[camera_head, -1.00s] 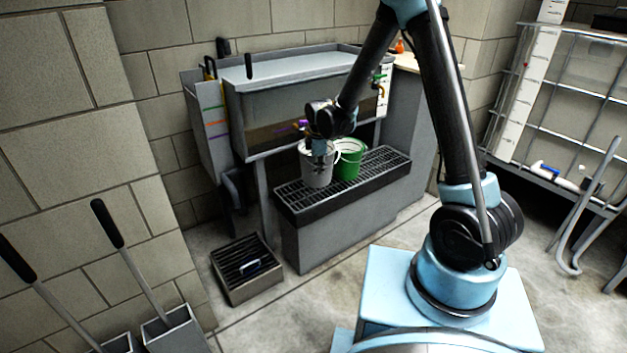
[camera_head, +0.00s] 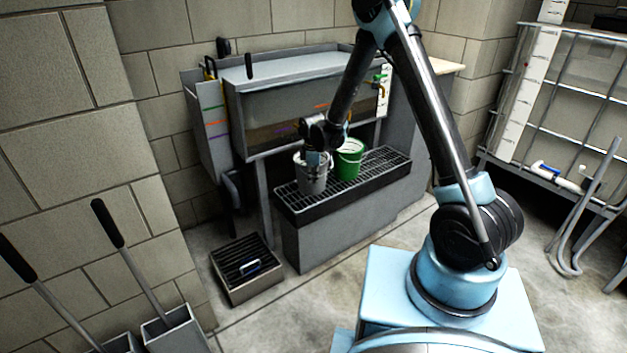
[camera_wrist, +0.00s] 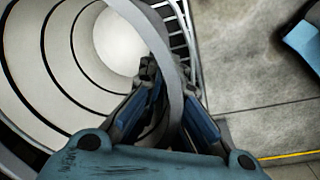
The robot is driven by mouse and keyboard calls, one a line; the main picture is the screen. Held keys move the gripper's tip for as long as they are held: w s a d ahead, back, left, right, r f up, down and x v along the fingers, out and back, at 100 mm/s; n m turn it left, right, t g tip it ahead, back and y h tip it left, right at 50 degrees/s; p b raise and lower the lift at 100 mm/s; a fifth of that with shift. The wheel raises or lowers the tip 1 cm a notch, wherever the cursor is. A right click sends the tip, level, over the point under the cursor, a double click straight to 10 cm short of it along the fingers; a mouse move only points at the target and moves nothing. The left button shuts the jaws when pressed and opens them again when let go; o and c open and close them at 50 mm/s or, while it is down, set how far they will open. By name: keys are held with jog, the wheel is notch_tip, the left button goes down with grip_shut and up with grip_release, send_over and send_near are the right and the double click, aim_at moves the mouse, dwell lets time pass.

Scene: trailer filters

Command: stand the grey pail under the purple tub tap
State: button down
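The grey pail (camera_head: 312,183) is upright at the left part of the black grating, in front of the tub; I cannot tell whether its base touches the grating. My gripper (camera_head: 315,164) is at its top. In the wrist view, the fingers of my gripper (camera_wrist: 168,88) close from both sides on a grey band at the pail's edge, rim or handle. The pail's pale ringed inside (camera_wrist: 95,50) shows at left. The tub (camera_head: 290,115) has orange and purple marks on its front. The purple tap is not clearly visible; my wrist covers part of that area.
A green pail (camera_head: 349,162) stands on the grating (camera_head: 384,164) just right of the grey pail. A grated floor box (camera_head: 247,270) stands at lower left. The grating's right end is clear.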

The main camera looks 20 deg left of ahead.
jog(key=shift+w+a+f, duration=0.1)
jog(key=shift+w+f, duration=0.05)
jog(key=shift+f, duration=0.15)
jog(key=c, duration=1.8)
grip_release()
notch_tip(320, 180, up, 12)
jog(key=s, duration=0.1)
jog(key=shift+d, duration=0.2)
jog(key=shift+s, duration=0.1)
